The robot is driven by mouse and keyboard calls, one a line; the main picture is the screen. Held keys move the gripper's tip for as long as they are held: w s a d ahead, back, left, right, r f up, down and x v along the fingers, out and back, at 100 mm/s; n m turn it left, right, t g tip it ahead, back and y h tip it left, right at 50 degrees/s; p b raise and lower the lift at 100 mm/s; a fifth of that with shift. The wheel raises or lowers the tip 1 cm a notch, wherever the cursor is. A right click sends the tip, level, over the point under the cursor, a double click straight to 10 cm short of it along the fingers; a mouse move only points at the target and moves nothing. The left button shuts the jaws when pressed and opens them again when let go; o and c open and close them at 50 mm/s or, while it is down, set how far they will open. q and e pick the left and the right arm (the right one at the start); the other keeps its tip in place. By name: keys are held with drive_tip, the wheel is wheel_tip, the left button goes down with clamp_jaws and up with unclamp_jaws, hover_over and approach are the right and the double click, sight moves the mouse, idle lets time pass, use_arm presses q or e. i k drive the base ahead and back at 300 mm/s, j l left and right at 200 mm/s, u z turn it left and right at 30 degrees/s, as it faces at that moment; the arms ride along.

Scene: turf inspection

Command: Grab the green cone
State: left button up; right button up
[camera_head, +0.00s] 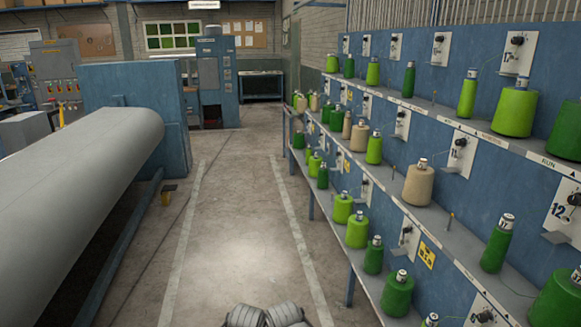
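Several green yarn cones stand on the blue shelf rack at the right. A large bright green cone (515,108) and a slimmer one (467,95) are on the top shelf. A dark green cone (496,244) is on the middle shelf, and a green cone (397,294) stands low near the front. More green cones, such as one on the middle shelf (374,148), recede along the rack. The frames do not single out one cone. Neither gripper is recognisable in view; only grey rounded parts, apparently mine, show at the bottom centre, well away from the cones.
The blue rack (465,195) lines the right side, with beige cones such as one (418,186) among the green. A large grey roll (80,190) lies along the left. The concrete aisle (235,210) between them is clear. A blue cabinet (215,80) stands at the back.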

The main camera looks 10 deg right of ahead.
sight(372, 264)
drive_tip(key=i+j+z, duration=0.1)
drive_tip(key=i+z, duration=0.35)
drive_tip(key=i+j+z, duration=0.3)
drive_tip(key=i+z, duration=0.15)
drive_tip(key=i+j+z, duration=1)
drive_tip(key=j+z, duration=0.3)
drive_tip(key=j, duration=0.25)
